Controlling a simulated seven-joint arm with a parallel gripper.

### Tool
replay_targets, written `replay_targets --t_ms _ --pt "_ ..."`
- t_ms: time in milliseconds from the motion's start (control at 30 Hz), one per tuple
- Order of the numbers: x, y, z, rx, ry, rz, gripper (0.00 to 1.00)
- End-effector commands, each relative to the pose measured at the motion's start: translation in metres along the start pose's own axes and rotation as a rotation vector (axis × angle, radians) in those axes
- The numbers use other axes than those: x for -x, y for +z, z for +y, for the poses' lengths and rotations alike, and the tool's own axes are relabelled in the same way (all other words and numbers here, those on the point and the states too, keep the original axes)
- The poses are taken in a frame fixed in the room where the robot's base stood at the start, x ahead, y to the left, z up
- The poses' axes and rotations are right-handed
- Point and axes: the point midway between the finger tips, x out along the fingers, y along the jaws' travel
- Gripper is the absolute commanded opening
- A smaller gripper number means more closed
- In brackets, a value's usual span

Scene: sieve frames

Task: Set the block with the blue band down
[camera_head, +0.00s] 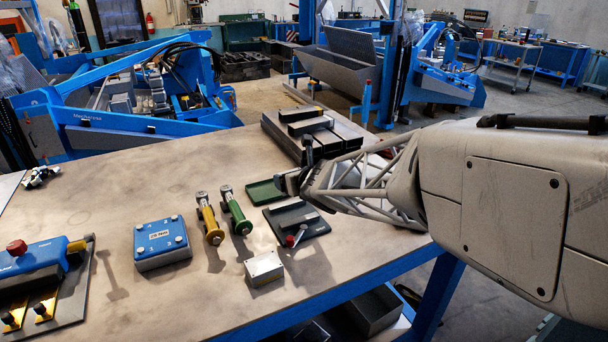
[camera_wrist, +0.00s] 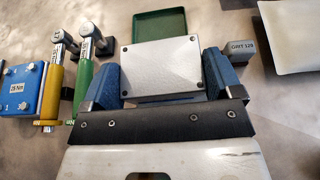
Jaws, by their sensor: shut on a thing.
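My gripper (camera_wrist: 163,66) shows in the wrist view with two blue fingers, one on each side of a silver-grey block (camera_wrist: 160,78). It is shut on this block, whose flat face has a small screw near each corner.
A green tray (camera_wrist: 158,24) lies beyond the block, with a GRIT 120 block (camera_wrist: 237,48) to its right. Yellow (camera_head: 207,220) and green (camera_head: 234,208) tools, a blue box (camera_head: 161,242), a silver box (camera_head: 263,268) and a red-knobbed dark fixture (camera_head: 312,229) stand nearby.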

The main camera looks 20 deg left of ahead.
Motion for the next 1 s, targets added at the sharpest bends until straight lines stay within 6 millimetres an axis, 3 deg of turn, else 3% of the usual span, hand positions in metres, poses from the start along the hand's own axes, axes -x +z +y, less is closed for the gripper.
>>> replay_targets --t_ms 533,1000 --pt "-0.016 0.001 0.007 0.074 0.180 -0.001 0.45" --pt "-0.027 -0.017 0.020 0.180 0.436 0.001 0.45"
